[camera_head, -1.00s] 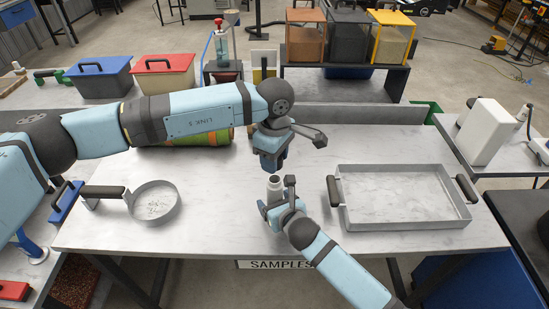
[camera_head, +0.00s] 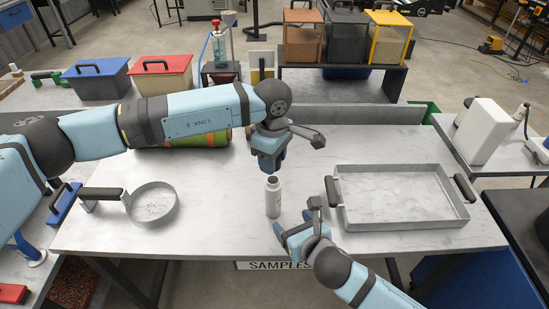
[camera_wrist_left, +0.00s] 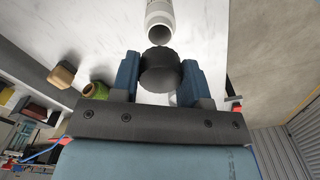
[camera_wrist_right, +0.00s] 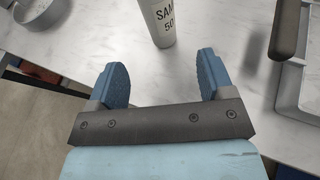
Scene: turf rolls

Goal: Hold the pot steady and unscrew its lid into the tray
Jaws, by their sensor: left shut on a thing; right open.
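The white pot (camera_head: 273,198) stands upright and open-mouthed on the table below my left gripper. It also shows in the left wrist view (camera_wrist_left: 159,14) and, with black lettering, in the right wrist view (camera_wrist_right: 158,20). My left gripper (camera_head: 268,163) is shut on the dark round lid (camera_wrist_left: 160,72), which is apart from the pot's mouth. In the head view the gripper hides the lid. My right gripper (camera_head: 296,222) is open and empty, just in front and right of the pot, not touching it. The shallow metal tray (camera_head: 405,226) with dark handles lies to the right.
A round metal pan or sieve (camera_head: 153,216) lies at the left of the table. A green roll (camera_head: 205,139) lies behind my left arm. A raised shelf (camera_head: 345,86) with bins stands at the back. The table between pot and tray is clear.

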